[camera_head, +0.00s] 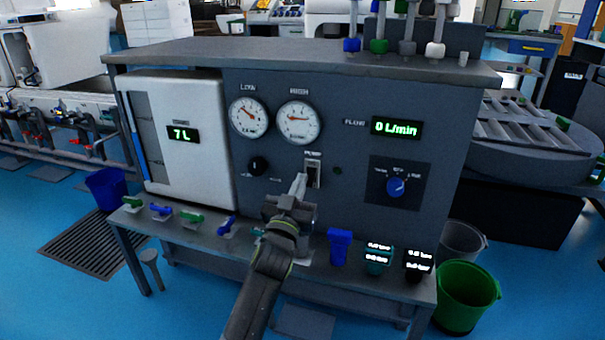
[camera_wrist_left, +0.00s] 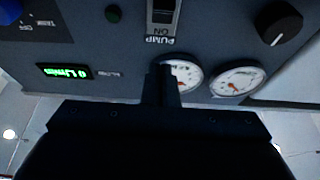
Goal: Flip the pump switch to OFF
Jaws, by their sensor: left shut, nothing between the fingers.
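The pump switch (camera_head: 314,173) is a small rocker in a light plate on the grey panel, below the gauges. It also shows at the top edge of the left wrist view (camera_wrist_left: 163,12), partly cut off, with the words PUMP and ON beside it. I cannot tell which way it is tipped. My left gripper (camera_head: 300,182) is shut and empty, its fingertips just left of and in front of the switch. In the wrist view the closed fingers (camera_wrist_left: 161,78) point toward the PUMP label. I cannot tell whether they touch the panel. My right gripper is not in view.
The flow display (camera_head: 397,127) reads 0 L/min and the tank display (camera_head: 183,134) reads 7 L. A black knob (camera_head: 258,165) and a blue dial (camera_head: 396,187) flank the switch.

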